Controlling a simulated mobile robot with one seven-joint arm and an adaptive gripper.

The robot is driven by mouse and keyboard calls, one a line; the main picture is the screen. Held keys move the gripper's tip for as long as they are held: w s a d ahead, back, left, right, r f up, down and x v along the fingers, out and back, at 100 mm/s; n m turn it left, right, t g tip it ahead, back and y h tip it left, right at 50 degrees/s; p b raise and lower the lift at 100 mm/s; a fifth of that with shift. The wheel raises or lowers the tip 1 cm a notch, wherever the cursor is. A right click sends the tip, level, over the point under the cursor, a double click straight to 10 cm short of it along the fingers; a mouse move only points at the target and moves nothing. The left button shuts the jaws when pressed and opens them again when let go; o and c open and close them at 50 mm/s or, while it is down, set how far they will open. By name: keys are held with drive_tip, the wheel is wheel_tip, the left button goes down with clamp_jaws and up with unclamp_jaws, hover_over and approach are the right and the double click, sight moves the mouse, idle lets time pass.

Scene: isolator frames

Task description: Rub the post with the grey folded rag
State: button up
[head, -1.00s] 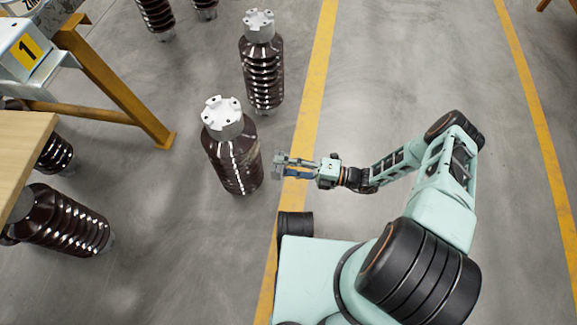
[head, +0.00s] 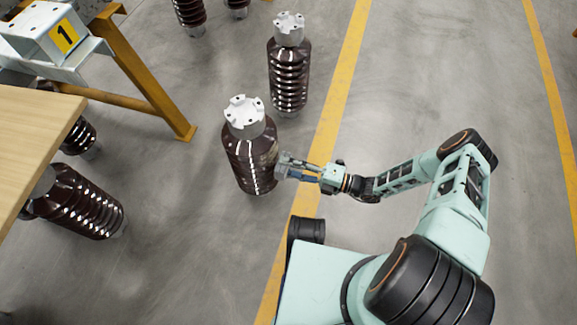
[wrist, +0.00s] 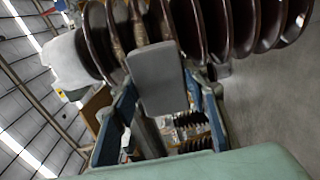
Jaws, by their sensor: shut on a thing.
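The post (head: 243,163) is a dark brown, glossy ribbed insulator with a pale grey metal cap (head: 245,112). It stands upright on the floor. Its ribs (wrist: 240,22) cross the top of the wrist view, with a tan smear (wrist: 116,36) on some of them. My gripper (head: 291,168) is shut on the grey folded rag (wrist: 158,78), a flat pad between its blue fingers; the rag also shows in the head view (head: 283,161). The rag is right at the post's right side, about mid-height. I cannot tell whether it touches the ribs.
A second similar post (head: 289,80) stands just behind. Another insulator (head: 78,203) leans at the left by a wooden tabletop (head: 35,125). A yellow trestle leg (head: 150,85) stands at the back left. The floor to the right is clear beyond the yellow line (head: 335,105).

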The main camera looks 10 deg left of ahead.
drive_tip(key=shift+a, duration=0.85)
drive_tip(key=shift+w, duration=0.1)
drive_tip(key=shift+w+d, duration=0.15)
drive_tip(key=shift+w, duration=0.75)
drive_tip(key=shift+w+d, duration=0.1)
drive_tip(key=shift+w, duration=0.8)
drive_tip(key=w, duration=0.4)
drive_tip(key=shift+r, duration=0.1)
